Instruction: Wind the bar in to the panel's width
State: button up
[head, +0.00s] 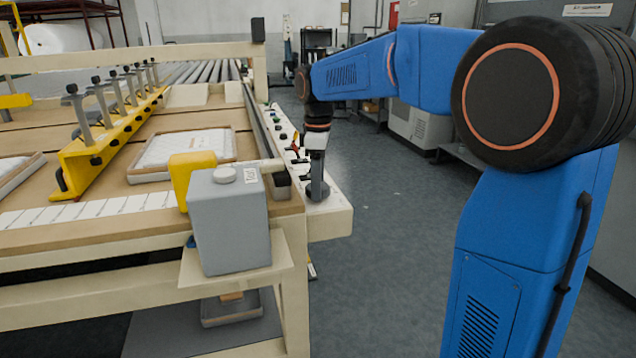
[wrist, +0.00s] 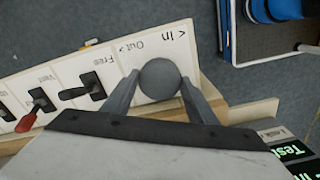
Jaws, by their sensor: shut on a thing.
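My gripper (head: 317,160) hangs over the cream control strip at the table's right edge. In the wrist view its two fingers (wrist: 159,95) close on a round grey knob (wrist: 159,79), next to the words "In" and "Out". The knob's base shows in the head view (head: 318,191). The yellow bar (head: 107,147) carries several grey clamps and runs diagonally over the wooden table. A wood-framed panel (head: 134,178) with a white quilted top lies right of the bar, with a narrow strip of table between them near the front.
A grey box (head: 230,222) with a yellow part stands at the table's front right corner. A white marked strip (head: 90,209) runs along the front edge. A red lever (wrist: 27,122) and a black lever (wrist: 75,93) sit beside the knob. Floor to the right is clear.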

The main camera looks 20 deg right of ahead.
jog(key=m, duration=0.4)
jog(key=shift+r+m, duration=0.1)
jog(key=shift+m, duration=0.2)
jog(key=m, duration=0.4)
jog(key=shift+m, duration=0.3)
jog(key=m, duration=0.4)
jog(key=shift+m, duration=0.3)
jog(key=m, duration=1.2)
jog(key=shift+m, duration=0.3)
jog(key=m, duration=0.8)
jog(key=shift+m, duration=0.3)
